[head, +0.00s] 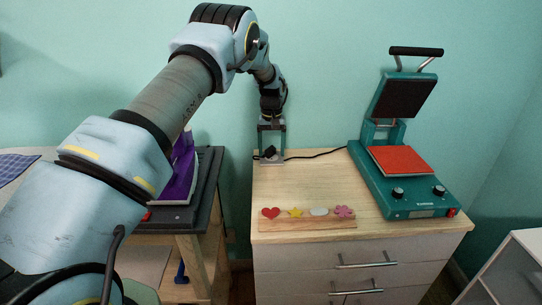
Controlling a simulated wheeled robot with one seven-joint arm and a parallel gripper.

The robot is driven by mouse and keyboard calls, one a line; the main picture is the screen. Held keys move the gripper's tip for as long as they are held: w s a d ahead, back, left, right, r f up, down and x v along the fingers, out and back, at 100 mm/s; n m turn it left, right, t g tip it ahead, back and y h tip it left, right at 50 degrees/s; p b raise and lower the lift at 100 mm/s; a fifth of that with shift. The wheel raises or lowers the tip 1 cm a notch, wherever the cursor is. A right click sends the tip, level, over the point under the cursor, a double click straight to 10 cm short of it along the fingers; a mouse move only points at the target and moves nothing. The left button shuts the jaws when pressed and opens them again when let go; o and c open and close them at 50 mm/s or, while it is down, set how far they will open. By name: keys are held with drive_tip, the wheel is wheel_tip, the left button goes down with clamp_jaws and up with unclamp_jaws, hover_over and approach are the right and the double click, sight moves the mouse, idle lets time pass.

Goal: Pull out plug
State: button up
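A black plug (270,153) sits at a grey socket plate (272,162) at the back left of the wooden cabinet top. A black cord (318,155) runs from it to the right, to the teal heat press (413,189). My gripper (271,146) points down from above at the plug. Its two fingers look spread apart, one on each side of the plug. I cannot tell whether they touch it. The plug's lower part and its contact with the socket are too small to make out.
The press stands with its lid raised and a red pad (401,160) on its base. A wooden strip (306,223) with several colored shapes lies at the cabinet's (370,236) front. The middle top is clear. A dark table (206,190) with purple fabric stands left.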

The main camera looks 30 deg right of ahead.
sight(270, 148)
drive_tip(key=shift+a+f, duration=0.25)
drive_tip(key=shift+a, duration=0.2)
idle(0.8)
drive_tip(key=shift+d, duration=0.1)
clamp_jaws()
idle(0.3)
idle(0.4)
drive_tip(key=shift+w+d+r+p, duration=0.1)
drive_tip(key=shift+r+p, duration=0.75)
drive_tip(key=shift+r, duration=0.8)
drive_tip(key=shift+w+d+r+p, duration=0.1)
drive_tip(key=shift+r+p, duration=0.7)
drive_tip(key=shift+r, duration=0.85)
